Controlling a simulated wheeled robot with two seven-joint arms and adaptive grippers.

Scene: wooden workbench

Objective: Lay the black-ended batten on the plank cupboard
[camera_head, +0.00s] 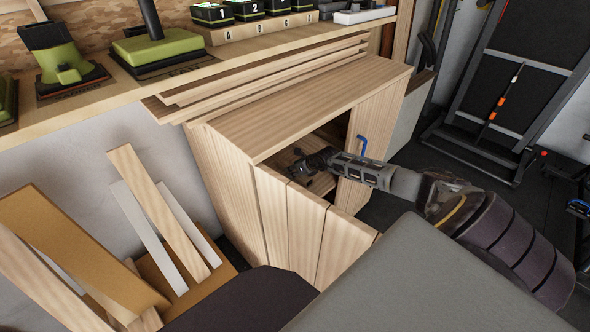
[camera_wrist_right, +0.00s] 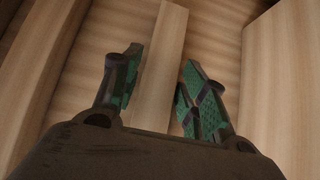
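The plank cupboard (camera_head: 300,105) stands below the shelf, its pale wooden top bare and its front partly open. My right arm reaches in through the opening, and my right gripper (camera_head: 310,164) is inside, seen small and dark. In the right wrist view my right gripper (camera_wrist_right: 162,57) is open, with green-padded fingers on either side of a plain pale wooden strip (camera_wrist_right: 168,35). A gap shows at least on the left side of the strip. No black end shows on it, so I cannot tell whether it is the black-ended batten. My left gripper is out of view.
Long boards (camera_head: 265,80) lie behind the cupboard top. Several loose boards (camera_head: 165,205) lean in a box at the left. A shelf (camera_head: 130,85) with green tools and chargers runs above. The cupboard's plank front (camera_head: 300,225) and side walls are close around my arm.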

